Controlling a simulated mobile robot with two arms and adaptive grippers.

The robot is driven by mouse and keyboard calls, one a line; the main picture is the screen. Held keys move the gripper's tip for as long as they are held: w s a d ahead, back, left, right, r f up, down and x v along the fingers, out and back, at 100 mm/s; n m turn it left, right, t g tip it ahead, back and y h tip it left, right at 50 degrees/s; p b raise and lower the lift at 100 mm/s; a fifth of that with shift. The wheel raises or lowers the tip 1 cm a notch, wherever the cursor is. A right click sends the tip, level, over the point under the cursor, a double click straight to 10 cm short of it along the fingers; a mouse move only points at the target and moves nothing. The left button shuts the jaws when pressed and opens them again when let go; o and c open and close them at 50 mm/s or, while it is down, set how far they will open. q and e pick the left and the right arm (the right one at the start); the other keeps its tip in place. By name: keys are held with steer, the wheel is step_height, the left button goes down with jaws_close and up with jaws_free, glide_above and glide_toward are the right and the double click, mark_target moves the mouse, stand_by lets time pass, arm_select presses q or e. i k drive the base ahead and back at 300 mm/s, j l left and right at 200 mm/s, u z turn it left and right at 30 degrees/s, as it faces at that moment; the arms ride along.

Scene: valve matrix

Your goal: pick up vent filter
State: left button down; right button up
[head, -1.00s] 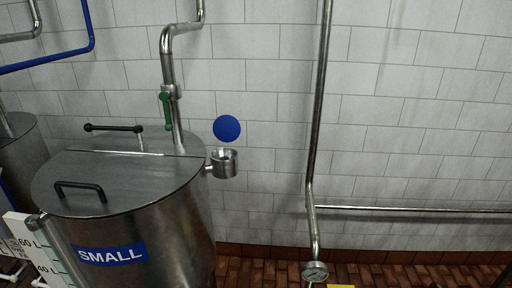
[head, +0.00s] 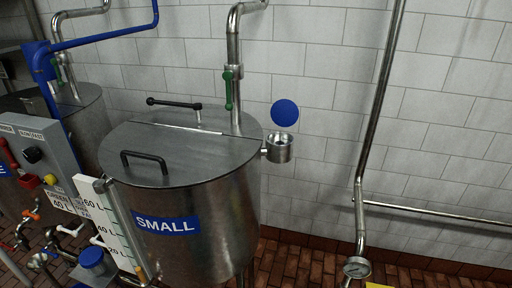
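I cannot tell for certain which thing is the vent filter. A small steel cup (head: 279,147), open at the top, is fixed by a short pipe to the right side of the steel tank (head: 218,225) marked SMALL. A flat blue disc (head: 285,113) shows just above the cup, against the wall. A blue-topped cylinder (head: 92,259) stands low at the left, in front of the tank. Neither of my grippers is in view.
A grey control box (head: 38,150) and several small valves stand at the left. A white level scale (head: 108,225) fronts the tank. A vertical pipe (head: 380,90) with a gauge (head: 357,267) stands to the right. Brick floor (head: 290,265) shows between tank and pipe.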

mark_target(98, 270)
steer(key=u, duration=1.6)
steer(key=z, duration=0.4)
steer(key=i+j+z, duration=0.15)
steer(key=z, duration=0.25)
steer(key=i+j+z, duration=0.15)
steer(key=j+z, duration=0.25)
steer(key=i+j+z, duration=0.1)
steer(key=j+z, duration=0.25)
